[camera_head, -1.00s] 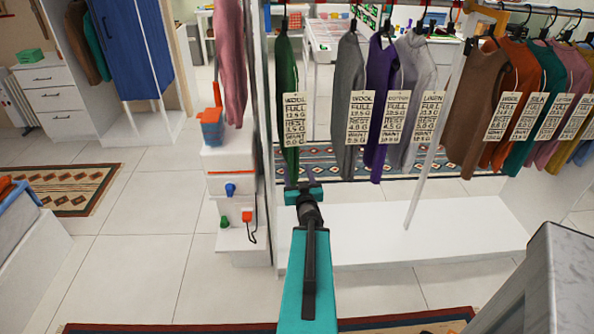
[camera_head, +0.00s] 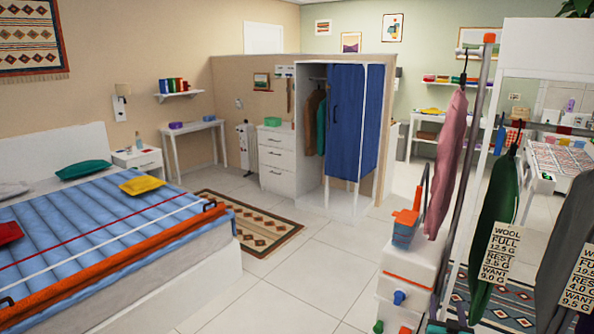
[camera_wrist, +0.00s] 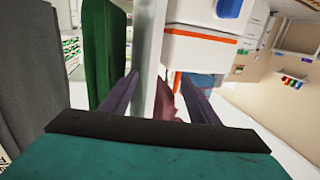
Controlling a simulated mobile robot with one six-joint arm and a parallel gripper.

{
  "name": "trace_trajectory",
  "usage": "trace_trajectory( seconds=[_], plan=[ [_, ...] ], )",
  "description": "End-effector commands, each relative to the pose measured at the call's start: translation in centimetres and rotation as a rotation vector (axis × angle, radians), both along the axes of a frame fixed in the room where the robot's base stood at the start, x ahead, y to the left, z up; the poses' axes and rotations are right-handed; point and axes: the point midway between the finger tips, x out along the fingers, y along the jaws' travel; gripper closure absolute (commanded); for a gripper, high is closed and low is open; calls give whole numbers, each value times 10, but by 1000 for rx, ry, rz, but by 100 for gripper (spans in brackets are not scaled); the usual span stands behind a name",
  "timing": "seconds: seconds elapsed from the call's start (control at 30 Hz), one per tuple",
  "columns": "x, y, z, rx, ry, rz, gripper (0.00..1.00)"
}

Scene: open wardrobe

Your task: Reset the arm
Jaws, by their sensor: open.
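My gripper (camera_wrist: 160,100) is open in the wrist view, with its two dark fingers spread apart and nothing held between them. A pale upright post (camera_wrist: 147,60) shows behind the gap, and I cannot tell how far off it is. A dark green garment (camera_wrist: 105,50) hangs to the left of the fingers, with a grey garment (camera_wrist: 33,75) further left. A pinkish garment (camera_wrist: 168,102) shows low between the fingers. In the head view my gripper is not clearly seen; the green garment (camera_head: 494,215) and pink garment (camera_head: 446,165) hang at the right.
A white drawer stand (camera_head: 408,285) with coloured knobs stands by the rail, a blue and orange container (camera_head: 405,232) on top. A blue-curtained wardrobe (camera_head: 355,120) and a bed (camera_head: 100,225) stand further left.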

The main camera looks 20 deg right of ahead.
Motion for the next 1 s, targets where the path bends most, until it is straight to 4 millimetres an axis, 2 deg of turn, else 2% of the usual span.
trace_trajectory(
  seconds=[0.03, 0.2, 0.5, 0.73, 1.0],
  plan=[
    [14, 16, -6, 7, 6, 29, 45],
    [52, 65, -24, 29, 20, 114, 45],
    [103, 153, -66, 98, 67, 235, 45],
    [125, 220, -110, 169, 156, 298, 45],
    [130, 299, -173, 253, 319, 353, 45]
  ],
)
